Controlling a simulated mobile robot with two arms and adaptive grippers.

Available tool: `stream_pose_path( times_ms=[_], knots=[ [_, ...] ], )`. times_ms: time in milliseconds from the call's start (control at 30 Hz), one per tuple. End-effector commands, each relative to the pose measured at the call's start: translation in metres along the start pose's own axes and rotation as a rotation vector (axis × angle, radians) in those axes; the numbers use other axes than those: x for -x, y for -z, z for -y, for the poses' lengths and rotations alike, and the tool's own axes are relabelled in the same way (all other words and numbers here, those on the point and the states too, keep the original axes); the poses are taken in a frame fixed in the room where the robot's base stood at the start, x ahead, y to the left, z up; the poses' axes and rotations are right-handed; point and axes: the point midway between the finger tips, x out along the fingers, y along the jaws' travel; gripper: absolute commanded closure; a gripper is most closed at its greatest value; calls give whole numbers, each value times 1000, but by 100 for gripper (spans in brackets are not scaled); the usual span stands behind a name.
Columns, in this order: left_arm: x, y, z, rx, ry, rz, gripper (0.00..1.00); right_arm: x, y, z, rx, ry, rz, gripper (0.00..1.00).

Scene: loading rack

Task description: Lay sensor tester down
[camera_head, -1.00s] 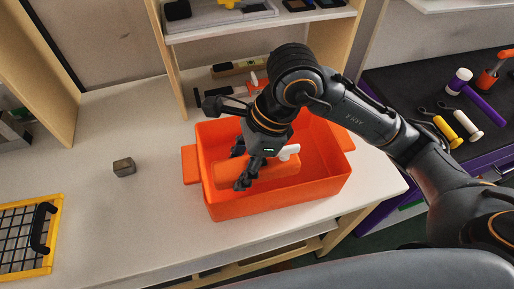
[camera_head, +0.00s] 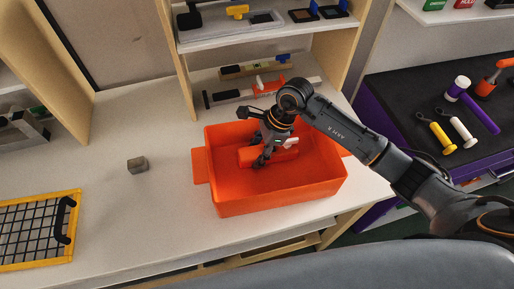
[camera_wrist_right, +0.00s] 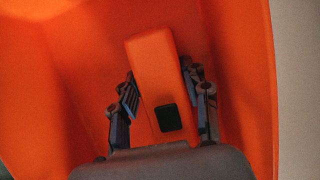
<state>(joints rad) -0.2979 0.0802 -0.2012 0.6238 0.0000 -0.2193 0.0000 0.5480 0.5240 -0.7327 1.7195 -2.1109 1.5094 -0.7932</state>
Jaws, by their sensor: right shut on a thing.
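The sensor tester is an orange block; in the head view its orange body (camera_head: 247,156) shows inside an orange bin (camera_head: 280,200), with a small white part at its right. The right wrist view shows the orange block (camera_wrist_right: 152,62) with a black square on its face, between my fingers. My right gripper (camera_head: 260,162) points down into the bin and is shut on the tester; its fingers (camera_wrist_right: 164,104) lie on both sides of the block. Whether the tester touches the bin floor I cannot tell. My left gripper is out of view.
The bin stands on a pale worktop (camera_head: 110,215), with a shelf unit behind it. A small grey block (camera_head: 137,165) and a yellow-framed grid (camera_head: 40,228) lie to the left. A dark bench with a purple-handled hammer (camera_head: 472,106) is at the right.

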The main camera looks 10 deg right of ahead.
Motion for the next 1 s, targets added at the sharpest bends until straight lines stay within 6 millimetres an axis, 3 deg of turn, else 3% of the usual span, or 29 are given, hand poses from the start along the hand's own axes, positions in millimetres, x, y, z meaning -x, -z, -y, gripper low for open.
stream_pose_path(
  times_ms=[367, 400, 500, 833, 1000],
  knots=[
    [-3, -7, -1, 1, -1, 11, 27, -5, 2, 0, 2, 2, 1, 92],
    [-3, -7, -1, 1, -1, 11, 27, -6, 2, 0, 2, 1, 1, 52],
    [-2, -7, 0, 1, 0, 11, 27, -5, 2, 0, 1, 1, 1, 31],
    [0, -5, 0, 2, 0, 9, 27, -3, 1, 0, 1, 1, 1, 31],
    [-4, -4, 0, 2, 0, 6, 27, 10, 2, 2, 1, 4, -1, 31]
  ],
)
